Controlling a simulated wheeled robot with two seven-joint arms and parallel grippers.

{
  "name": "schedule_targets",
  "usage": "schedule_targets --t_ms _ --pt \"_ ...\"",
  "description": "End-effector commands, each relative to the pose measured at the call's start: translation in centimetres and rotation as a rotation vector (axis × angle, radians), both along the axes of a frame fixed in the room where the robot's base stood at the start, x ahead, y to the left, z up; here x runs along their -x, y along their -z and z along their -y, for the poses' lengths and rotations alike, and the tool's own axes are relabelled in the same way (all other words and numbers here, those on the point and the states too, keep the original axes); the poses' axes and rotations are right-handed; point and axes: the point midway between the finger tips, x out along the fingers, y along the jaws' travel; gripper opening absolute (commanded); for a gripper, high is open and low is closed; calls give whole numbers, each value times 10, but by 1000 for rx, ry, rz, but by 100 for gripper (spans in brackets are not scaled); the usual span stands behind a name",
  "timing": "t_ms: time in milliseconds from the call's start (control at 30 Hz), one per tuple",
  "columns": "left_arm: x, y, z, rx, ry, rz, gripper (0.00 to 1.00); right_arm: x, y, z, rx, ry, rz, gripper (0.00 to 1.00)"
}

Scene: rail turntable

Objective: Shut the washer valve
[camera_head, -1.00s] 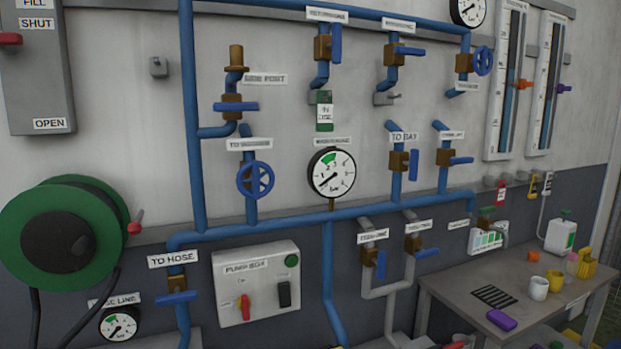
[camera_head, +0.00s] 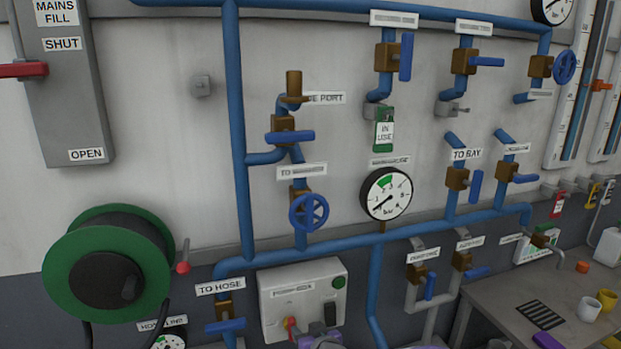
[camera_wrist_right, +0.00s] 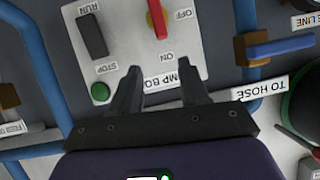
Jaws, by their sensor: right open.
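A blue handwheel (camera_head: 309,212) on a brown valve body sits left of the pressure gauge (camera_head: 386,195). Its label (camera_head: 302,171) starts with "TO"; the rest is unreadable, so I cannot confirm it is the washer valve. Other valves carry blue levers, such as TO BAY (camera_head: 475,187). My right gripper (camera_head: 318,328) is at the bottom edge, in front of the pump box (camera_head: 285,287) and below the first handwheel. In the wrist view, its fingers (camera_wrist_right: 160,80) are apart and empty over the pump box.
A table (camera_head: 490,300) with cups (camera_head: 588,309) stands at the lower right. Blue pipes (camera_head: 245,180) run along the wall. A green IN USE tag (camera_head: 384,130) hangs above the gauge.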

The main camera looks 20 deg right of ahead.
Motion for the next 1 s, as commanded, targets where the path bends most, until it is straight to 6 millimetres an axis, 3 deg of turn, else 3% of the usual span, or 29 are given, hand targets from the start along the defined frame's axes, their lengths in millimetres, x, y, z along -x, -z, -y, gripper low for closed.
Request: schedule_targets --t_ms 33,100,200,300,400,467,1000 --pt "0 -24 0 0 0 0 43 -8 -76 4 12 8 105 45" --pt "0 -38 0 0 0 0 43 -12 -145 9 29 21 215 45" --pt "0 -53 0 0 0 0 43 -10 -222 18 43 41 339 45" --pt "0 -61 0 0 0 0 43 -5 -271 25 49 57 416 45" --pt "0 -65 0 0 0 0 43 -2 -295 28 53 66 455 45" --pt "0 -65 0 0 0 0 43 -4 -300 29 54 68 464 45" --pt "0 -74 0 0 0 0 43 -70 -300 27 55 69 465 45"
